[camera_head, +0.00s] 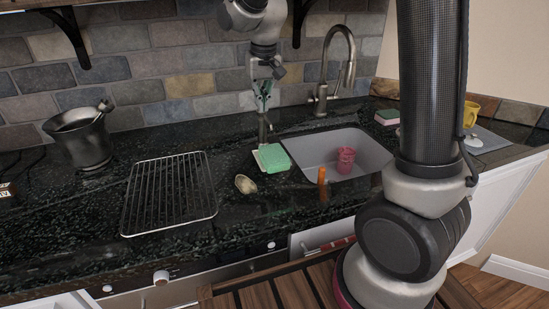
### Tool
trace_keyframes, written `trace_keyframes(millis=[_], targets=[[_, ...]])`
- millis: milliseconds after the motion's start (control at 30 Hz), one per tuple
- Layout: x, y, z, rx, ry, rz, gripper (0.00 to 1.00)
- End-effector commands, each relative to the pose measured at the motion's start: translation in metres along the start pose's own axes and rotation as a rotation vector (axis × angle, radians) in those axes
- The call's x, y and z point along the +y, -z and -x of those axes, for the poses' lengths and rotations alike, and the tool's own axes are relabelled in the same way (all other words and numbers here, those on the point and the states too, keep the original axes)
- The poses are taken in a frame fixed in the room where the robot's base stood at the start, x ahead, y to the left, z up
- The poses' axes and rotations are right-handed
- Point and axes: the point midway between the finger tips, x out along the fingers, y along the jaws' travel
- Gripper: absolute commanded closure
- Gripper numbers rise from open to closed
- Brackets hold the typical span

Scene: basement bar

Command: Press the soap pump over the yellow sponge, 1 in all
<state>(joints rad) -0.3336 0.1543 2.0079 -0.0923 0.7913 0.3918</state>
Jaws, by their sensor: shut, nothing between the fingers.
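My gripper (263,106) points down at the back of the counter, left of the sink, its fingers together and empty. Directly below its fingertips is a slim dark upright shape (263,132), which looks like the soap pump; its head is hidden or too small to make out, and I cannot tell whether the fingers touch it. A sponge with a green top (273,158) lies in front of it, on or against a pale piece, by the sink's left edge. I see no clearly yellow sponge. Another sponge, green and pink (387,117), lies behind the sink on the right.
The sink (310,150) holds pink cups (345,160), with a tall faucet (338,70) behind it. An orange-topped item (322,185) stands at its front. A small beige oval (245,184), wire rack (170,190) and metal bucket (82,145) are left. A yellow mug (471,112) is right.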

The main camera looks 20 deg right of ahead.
Motion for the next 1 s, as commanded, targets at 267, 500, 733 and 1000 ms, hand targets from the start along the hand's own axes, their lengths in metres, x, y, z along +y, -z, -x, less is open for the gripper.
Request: trace_keyframes(millis=[267,500,733,1000], targets=[[0.0,0.0,0.004,-0.003,0.0,-0.001,1.0],[0.0,0.004,0.019,-0.001,0.001,-0.001,1.0],[0.0,0.006,0.029,-0.001,0.0,-0.001,1.0],[0.0,0.006,0.03,-0.001,0.0,-0.001,1.0]])
